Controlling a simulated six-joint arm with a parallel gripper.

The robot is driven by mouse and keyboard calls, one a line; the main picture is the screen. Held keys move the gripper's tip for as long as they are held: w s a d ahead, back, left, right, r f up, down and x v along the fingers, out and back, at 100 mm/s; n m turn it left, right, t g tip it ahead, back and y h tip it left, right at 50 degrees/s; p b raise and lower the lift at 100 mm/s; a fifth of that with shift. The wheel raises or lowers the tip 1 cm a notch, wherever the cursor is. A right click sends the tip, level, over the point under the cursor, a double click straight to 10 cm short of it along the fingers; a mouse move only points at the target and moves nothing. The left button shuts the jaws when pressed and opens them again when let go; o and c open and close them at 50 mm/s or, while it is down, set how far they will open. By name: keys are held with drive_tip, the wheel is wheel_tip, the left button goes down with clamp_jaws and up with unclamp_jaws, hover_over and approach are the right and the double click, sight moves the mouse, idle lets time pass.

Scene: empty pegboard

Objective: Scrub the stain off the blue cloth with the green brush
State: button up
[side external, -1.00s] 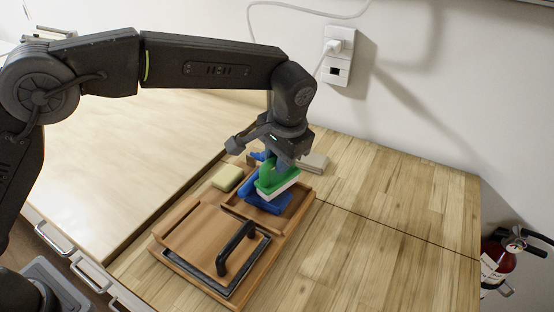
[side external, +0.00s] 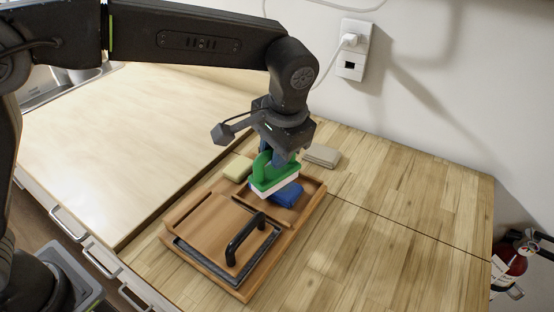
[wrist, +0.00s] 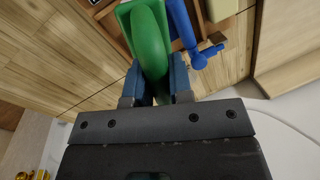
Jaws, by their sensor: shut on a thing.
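My gripper (side external: 276,158) is shut on the green brush (side external: 268,178), which has a pale underside. The brush is over the left part of the blue cloth (side external: 289,194), which lies in an open compartment of the wooden tray (side external: 285,240). I cannot tell whether the brush touches the cloth. In the wrist view the green brush (wrist: 150,40) sits between the blue fingers of my gripper (wrist: 157,82). No stain can be made out; the brush hides part of the cloth.
A yellow sponge (side external: 238,168) lies left of the brush, and a beige folded cloth (side external: 321,155) lies behind, at the right. A black handle (side external: 241,240) stands up at the tray's front. A blue long object (wrist: 188,35) lies beside the brush. The counter at the right is clear.

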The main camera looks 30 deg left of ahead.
drive_tip(key=shift+r, duration=2)
drive_tip(key=shift+f, duration=0.1)
